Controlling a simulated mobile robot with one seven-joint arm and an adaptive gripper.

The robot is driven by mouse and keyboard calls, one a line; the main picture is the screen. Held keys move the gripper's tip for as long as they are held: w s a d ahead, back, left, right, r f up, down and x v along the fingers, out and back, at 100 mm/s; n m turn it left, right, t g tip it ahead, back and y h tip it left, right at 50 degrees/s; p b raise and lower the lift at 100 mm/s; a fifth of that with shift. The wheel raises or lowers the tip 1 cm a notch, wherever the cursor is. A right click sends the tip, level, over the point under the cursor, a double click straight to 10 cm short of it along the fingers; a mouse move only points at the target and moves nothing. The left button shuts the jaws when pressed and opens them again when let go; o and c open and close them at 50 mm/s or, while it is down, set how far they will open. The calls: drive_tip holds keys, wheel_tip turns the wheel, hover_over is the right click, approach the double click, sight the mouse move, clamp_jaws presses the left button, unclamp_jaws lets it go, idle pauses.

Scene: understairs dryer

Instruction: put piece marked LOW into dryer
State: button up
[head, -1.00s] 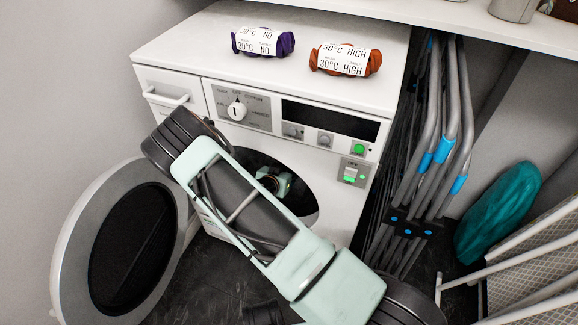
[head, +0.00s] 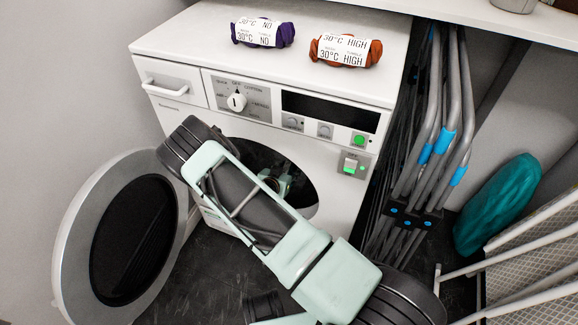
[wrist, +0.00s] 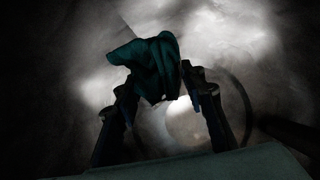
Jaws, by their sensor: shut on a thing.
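The dryer (head: 335,187) is white, and its round door (head: 120,240) stands open at the left. My arm reaches across its front, and my gripper (head: 278,183) shows partly inside the dark drum opening. In the wrist view my gripper (wrist: 165,95) is shut on a dark teal cloth piece (wrist: 148,62) inside the drum. No label can be read on that piece. On the dryer top lie a purple rolled piece (head: 285,33) marked NO and an orange rolled piece (head: 374,54) marked HIGH.
A teal bundle (head: 497,205) leans at the right, beside folded grey racks (head: 440,140) with blue joints. White mesh frames (head: 540,255) stand at the lower right. A white shelf (head: 480,20) overhangs the upper right.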

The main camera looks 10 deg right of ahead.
drive_tip(key=shift+f, duration=0.5)
drive_tip(key=o, duration=1.3)
drive_tip(key=v, duration=1.2)
drive_tip(key=shift+f, duration=0.1)
drive_tip(key=shift+a, duration=0.1)
